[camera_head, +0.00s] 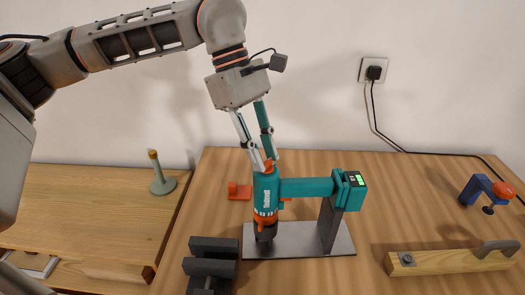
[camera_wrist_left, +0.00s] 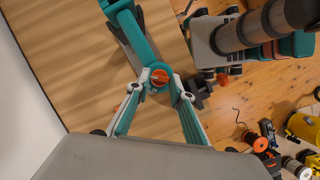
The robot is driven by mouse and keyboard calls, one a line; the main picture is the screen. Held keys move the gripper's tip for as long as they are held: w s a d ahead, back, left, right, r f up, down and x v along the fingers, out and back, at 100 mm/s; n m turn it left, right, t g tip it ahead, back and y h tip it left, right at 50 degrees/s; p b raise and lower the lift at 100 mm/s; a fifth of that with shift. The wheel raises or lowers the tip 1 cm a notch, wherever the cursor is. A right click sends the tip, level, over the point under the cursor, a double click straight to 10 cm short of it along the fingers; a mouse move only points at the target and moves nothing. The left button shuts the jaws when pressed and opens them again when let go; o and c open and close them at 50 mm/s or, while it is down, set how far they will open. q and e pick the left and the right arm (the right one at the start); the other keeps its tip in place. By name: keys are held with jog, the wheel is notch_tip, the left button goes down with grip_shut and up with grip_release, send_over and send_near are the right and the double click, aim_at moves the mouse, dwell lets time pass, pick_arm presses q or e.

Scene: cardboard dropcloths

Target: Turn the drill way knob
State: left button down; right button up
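A teal and orange drill (camera_head: 266,195) stands upright on a thin grey metal plate (camera_head: 300,240), held by a teal arm on a dark post. The orange knob (camera_wrist_left: 159,77) is on the drill's top, centred in the left wrist view; in the head view it is mostly hidden behind the fingertips. My left gripper (camera_head: 266,164) reaches down to it from above. Its fingers converge on opposite sides of the knob and appear shut on it, though exact contact is hard to see. My right gripper is not in view.
Dark grey blocks (camera_head: 210,262) stand left of the plate, and a small orange part (camera_head: 238,191) lies behind. A wooden piece with a handle (camera_head: 450,261) and a blue clamp (camera_head: 478,188) lie right. A green stand (camera_head: 161,177) is on the left bench.

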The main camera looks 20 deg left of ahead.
pick_arm(q)
jog(key=shift+n, duration=0.3)
jog(key=c, duration=2.9)
grip_release()
jog(key=shift+s+n+t, duration=0.15)
jog(key=shift+n+t, duration=0.35)
jog(key=shift+n, duration=0.5)
jog(key=n+t, duration=0.1)
jog(key=n, duration=0.2)
jog(key=shift+s+n+b, duration=0.15)
jog(key=shift+n+b, duration=0.15)
jog(key=shift+b, duration=0.1)
grip_shut()
jog(key=shift+n+t, duration=0.5)
jog(key=shift+n, duration=0.3)
jog(key=o, duration=1.1)
grip_release()
jog(key=shift+o, duration=0.2)
